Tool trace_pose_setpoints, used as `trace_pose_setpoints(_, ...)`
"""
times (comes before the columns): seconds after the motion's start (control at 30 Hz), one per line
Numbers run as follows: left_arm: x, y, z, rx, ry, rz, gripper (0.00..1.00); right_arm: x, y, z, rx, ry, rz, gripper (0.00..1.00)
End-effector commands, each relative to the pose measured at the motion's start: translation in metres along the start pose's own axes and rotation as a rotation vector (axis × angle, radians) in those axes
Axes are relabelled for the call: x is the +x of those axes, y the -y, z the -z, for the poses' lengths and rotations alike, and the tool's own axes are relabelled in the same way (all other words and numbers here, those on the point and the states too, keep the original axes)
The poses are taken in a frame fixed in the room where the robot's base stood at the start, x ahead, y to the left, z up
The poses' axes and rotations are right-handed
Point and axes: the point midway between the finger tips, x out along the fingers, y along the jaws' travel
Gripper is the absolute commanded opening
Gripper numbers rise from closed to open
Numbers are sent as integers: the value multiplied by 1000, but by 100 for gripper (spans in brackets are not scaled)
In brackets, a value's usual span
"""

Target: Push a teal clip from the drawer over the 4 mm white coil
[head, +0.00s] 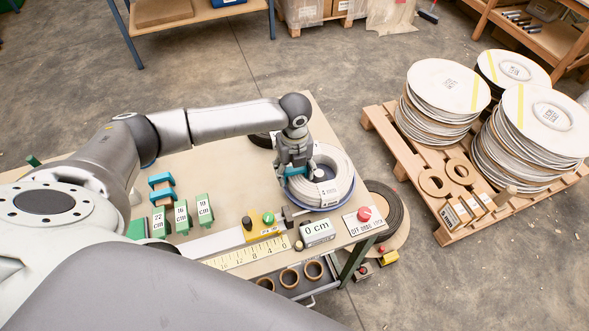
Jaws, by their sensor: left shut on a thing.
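The white coil (336,187) lies flat on a blue base near the right end of the bench. My left gripper (296,172) points down at the coil's left side, shut on a teal clip (297,171). The clip is at the coil's upper left edge; I cannot tell whether it is around the strands or only against them. The fingers partly hide it. Below the bench's front edge, the drawer (330,282) is open and shows several brown rings. My right gripper is not in view.
Teal pieces (161,180) and green length blocks (182,217) stand on the bench's left. A ruler (250,254), a yellow fixture (262,230), a "0 cm" display (317,232) and a red button (364,213) line the front. A pallet (480,228) of reels stands right.

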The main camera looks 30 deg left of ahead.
Motion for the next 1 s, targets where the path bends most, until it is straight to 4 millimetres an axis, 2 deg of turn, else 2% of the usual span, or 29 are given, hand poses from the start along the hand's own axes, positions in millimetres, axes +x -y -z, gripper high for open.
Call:
trace_pose_setpoints(0.83,8,0,0,0,0,0,43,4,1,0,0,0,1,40)
trace_pose_setpoints(0.87,8,0,0,0,0,0,62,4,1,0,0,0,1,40)
trace_pose_setpoints(1.0,8,0,0,0,0,0,80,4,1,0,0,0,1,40)
